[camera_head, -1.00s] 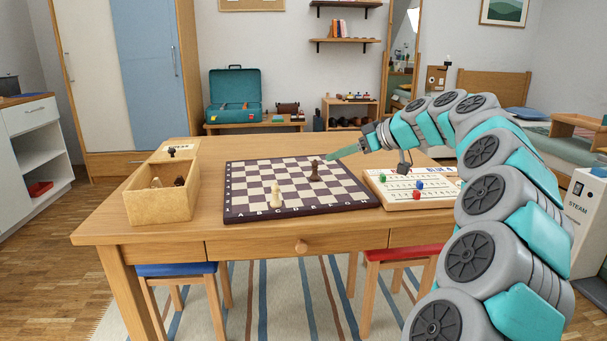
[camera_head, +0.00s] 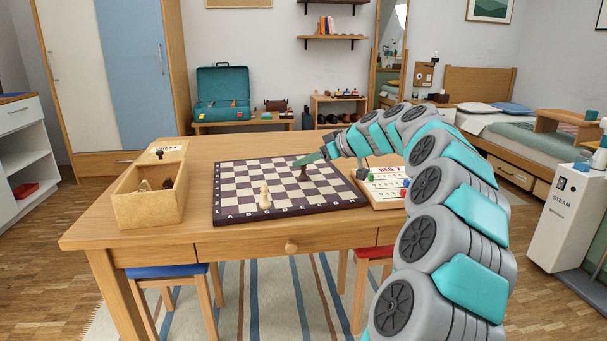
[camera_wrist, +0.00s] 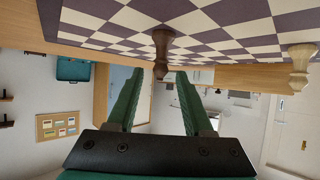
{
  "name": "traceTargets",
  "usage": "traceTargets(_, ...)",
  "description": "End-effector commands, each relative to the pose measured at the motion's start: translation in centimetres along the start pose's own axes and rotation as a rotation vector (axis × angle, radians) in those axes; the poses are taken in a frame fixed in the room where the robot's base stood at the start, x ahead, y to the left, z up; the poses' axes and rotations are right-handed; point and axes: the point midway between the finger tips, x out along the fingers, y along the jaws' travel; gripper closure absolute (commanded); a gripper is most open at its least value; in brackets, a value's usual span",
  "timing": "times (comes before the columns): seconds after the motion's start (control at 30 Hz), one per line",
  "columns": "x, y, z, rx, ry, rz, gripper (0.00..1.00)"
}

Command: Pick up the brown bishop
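The brown bishop (camera_head: 303,174) stands upright on the checkered chessboard (camera_head: 234,219), right of its middle. In the wrist view, which is upside down, the brown bishop (camera_wrist: 162,42) hangs from the board with its head near the gap between my green fingertips. My gripper (camera_head: 300,161) reaches in from the right, its fingers overlapping the bishop's top in the head view. In the wrist view my gripper (camera_wrist: 159,75) is open, with a clear gap between its two fingers. Contact with the bishop cannot be told.
A cream chess piece (camera_head: 265,197) stands near the board's front edge; it also shows in the wrist view (camera_wrist: 300,66). A wooden box (camera_head: 150,209) holding pieces is at left. A white board with coloured blocks (camera_head: 388,188) lies right, partly behind my arm.

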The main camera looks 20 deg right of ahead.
Motion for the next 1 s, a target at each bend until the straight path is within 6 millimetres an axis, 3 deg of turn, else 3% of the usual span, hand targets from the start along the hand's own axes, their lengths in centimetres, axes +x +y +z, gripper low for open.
traceTargets(0.07, -0.01, 0.00, 0.00, 0.000, 0.000, 0.000, 0.59)
traceTargets(0.43, -0.03, 0.01, -0.03, 0.000, 0.000, 0.001, 1.00)
traceTargets(1.0, -0.07, 0.01, -0.09, 0.000, 0.001, 0.001, 1.00)
